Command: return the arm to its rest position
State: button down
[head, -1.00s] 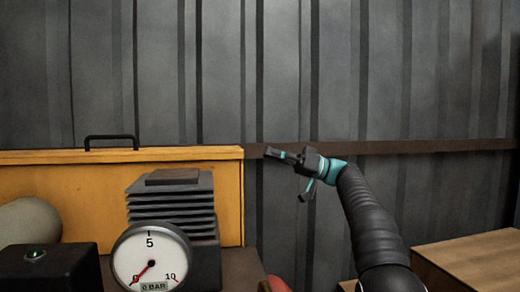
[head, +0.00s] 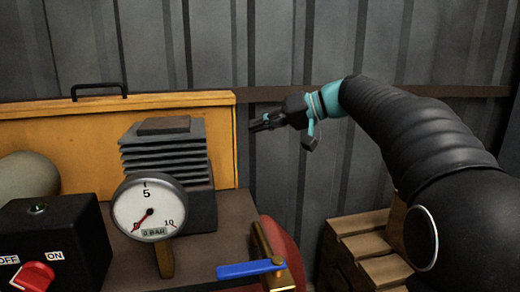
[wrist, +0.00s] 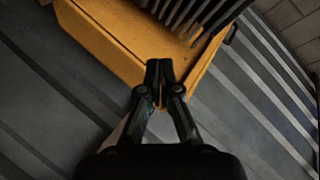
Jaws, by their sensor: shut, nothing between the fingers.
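My gripper (head: 254,126) is at the end of my black arm, which reaches in from the right in the head view. It points left, in front of the grey corrugated wall and just right of the yellow panel (head: 85,148). In the wrist view my gripper (wrist: 160,66) has its black fingers together with nothing between them. The yellow panel (wrist: 110,45) shows beyond the fingertips there, with no contact that I can make out.
A finned black block (head: 165,165), a pressure gauge (head: 149,209), a blue lever (head: 245,269) and a black box with a red knob (head: 34,278) stand at left and front. Wooden crates (head: 362,240) are below my arm. The corrugated wall (head: 300,50) closes the back.

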jog(key=s+d+f+m+h+p, duration=0.1)
jog(key=s+d+f+h, duration=0.3)
jog(key=s+f, duration=0.3)
jog(key=s+d+f+m+t+h+p, duration=0.1)
jog(key=s+d+f+h, duration=0.4)
jog(key=s, duration=0.9)
jog(key=s+d+f+m+t+h+p, duration=0.1)
jog(key=s+d+f+h, duration=0.3)
jog(key=s+f, duration=0.5)
jog(key=s+d+m+p, duration=0.1)
jog(key=d, duration=0.1)
jog(key=shift+s+d+f+m+p, duration=0.25)
jog(key=shift+d+m+p, duration=0.05)
jog(key=shift+d+m, duration=0.1)
